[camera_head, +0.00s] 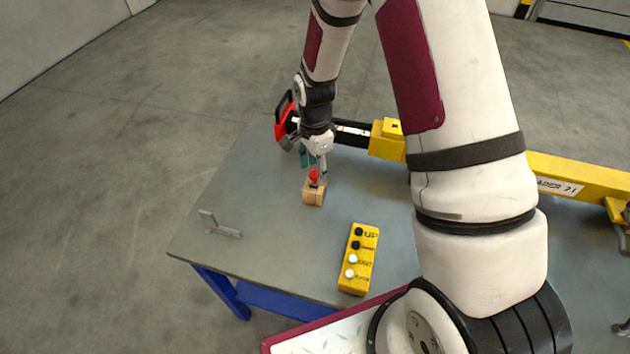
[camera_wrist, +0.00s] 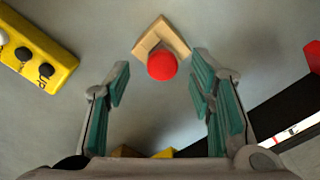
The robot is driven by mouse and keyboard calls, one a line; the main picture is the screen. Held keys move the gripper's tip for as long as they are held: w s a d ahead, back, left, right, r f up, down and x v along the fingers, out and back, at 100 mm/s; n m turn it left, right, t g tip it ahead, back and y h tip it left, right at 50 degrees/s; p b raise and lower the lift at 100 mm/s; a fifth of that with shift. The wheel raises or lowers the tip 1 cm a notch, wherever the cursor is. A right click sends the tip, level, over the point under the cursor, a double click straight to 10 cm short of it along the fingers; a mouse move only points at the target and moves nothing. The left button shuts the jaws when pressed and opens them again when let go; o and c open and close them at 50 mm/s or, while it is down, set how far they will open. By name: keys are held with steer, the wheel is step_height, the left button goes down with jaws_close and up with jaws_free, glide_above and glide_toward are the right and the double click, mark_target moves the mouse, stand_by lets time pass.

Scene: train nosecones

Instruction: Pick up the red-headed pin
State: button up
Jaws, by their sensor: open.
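The red-headed pin (camera_head: 313,177) stands upright at a small wooden block (camera_head: 313,196) on the grey table. In the wrist view its round red head (camera_wrist: 162,66) shows beyond and between my fingertips, in front of the wooden block (camera_wrist: 160,38). The pin's shaft is hidden below the head in the wrist view. My gripper (camera_wrist: 160,85) is open and empty, its teal finger pads spread on either side of the line to the pin. In the head view my gripper (camera_head: 314,162) is just above and behind the red head; contact cannot be told.
A yellow button box (camera_head: 359,258) lies to the right nearer the front edge. A grey metal bracket (camera_head: 220,226) lies at the left. A red-handled tool (camera_head: 283,118) and a yellow beam (camera_head: 560,178) are behind. The table (camera_head: 262,245) is clear between bracket and block.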

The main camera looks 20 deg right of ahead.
mark_target(314, 174)
steer(key=shift+w+f, duration=0.1)
steer(key=shift+f, duration=1.45)
jaws_close()
steer(key=shift+r, duration=0.15)
